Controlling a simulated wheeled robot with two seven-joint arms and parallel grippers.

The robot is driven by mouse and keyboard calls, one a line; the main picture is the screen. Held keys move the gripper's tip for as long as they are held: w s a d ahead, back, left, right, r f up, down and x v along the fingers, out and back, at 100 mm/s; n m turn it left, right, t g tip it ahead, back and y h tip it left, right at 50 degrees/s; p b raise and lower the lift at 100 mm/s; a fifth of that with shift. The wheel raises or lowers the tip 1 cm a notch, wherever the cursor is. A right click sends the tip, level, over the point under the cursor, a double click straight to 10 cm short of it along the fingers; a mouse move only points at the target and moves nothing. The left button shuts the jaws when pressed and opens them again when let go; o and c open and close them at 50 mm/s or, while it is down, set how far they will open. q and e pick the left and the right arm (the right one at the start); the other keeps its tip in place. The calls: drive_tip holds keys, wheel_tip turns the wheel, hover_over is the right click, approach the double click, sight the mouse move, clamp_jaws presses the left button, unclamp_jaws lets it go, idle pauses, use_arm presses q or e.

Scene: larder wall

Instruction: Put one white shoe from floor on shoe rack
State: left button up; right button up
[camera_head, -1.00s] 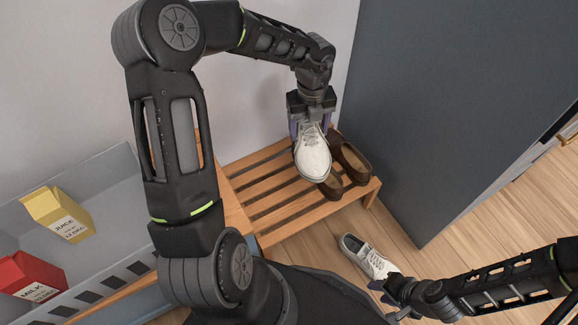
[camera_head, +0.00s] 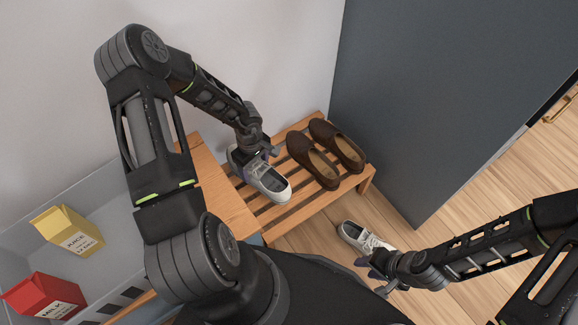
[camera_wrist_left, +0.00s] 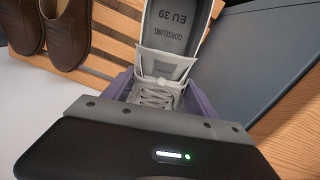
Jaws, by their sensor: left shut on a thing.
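One white shoe (camera_head: 266,183) is at the left part of the wooden shoe rack (camera_head: 310,203), left of the brown shoes. My left gripper (camera_head: 254,158) is shut on this shoe near its laces. The left wrist view shows the shoe (camera_wrist_left: 160,97) between the purple finger pads, its insole reading EU 39. I cannot tell whether its sole rests on the slats. Another white shoe (camera_head: 358,236) stands on the floor in front of the rack. My right gripper (camera_head: 376,272) is close to that floor shoe; its fingers are too small and dark to read.
A pair of brown shoes (camera_head: 325,158) stands on the rack's right part. A grey bin (camera_head: 98,188) with a juice carton (camera_head: 68,229) and a milk carton (camera_head: 43,297) is at left. A dark grey panel (camera_head: 425,100) rises right of the rack.

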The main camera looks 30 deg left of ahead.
use_arm(q)
drive_tip(key=shift+s+a+f+m, duration=0.25)
drive_tip(key=shift+s+m, duration=0.1)
drive_tip(key=shift+m, duration=0.25)
drive_tip(key=shift+s+a+f+m, duration=0.1)
drive_tip(key=shift+s+f+m, duration=0.2)
drive_tip(key=shift+m, duration=0.3)
use_arm(e)
drive_tip(key=shift+s+a+r, duration=0.15)
drive_tip(key=shift+a, duration=0.3)
